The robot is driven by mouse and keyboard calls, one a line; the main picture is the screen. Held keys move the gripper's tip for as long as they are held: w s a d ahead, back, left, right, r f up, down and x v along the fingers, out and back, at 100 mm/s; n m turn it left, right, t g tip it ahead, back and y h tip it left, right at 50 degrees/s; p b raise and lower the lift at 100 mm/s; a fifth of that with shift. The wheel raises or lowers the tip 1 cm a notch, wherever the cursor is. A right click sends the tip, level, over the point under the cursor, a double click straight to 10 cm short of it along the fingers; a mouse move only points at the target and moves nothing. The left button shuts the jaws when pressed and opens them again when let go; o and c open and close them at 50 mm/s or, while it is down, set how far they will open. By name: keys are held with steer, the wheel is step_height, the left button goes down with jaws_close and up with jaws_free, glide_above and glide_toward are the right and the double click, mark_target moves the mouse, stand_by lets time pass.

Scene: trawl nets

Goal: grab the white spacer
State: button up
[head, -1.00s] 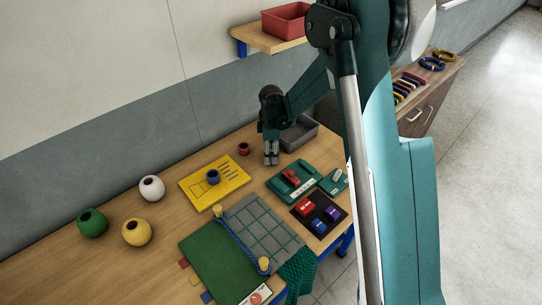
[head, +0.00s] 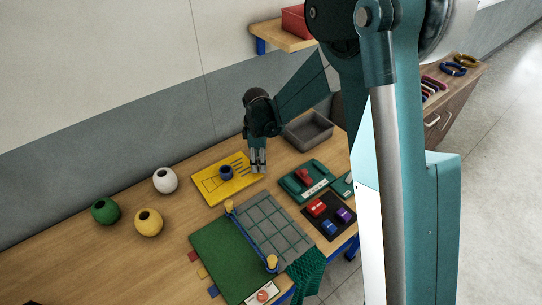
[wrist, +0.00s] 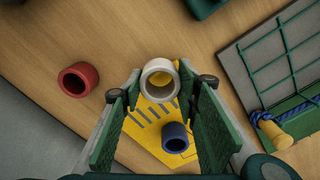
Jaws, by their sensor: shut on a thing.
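The white spacer (wrist: 149,88), a short pale ring, sits between the two green-padded fingers of my gripper (wrist: 159,75) in the wrist view. The fingers are shut on it near their tips. Through its hole I see the yellow board. In the head view my gripper (head: 258,167) points down at the right edge of the yellow board (head: 212,187), and I cannot make out the spacer there.
A blue spacer (head: 226,172) stands on the yellow board. A red spacer (wrist: 78,79) stands on the wood at left in the wrist view. A grey tray (head: 309,143) is behind right. White, green and yellow round pots stand at left.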

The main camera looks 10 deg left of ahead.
steer(key=shift+s+a, duration=1.65)
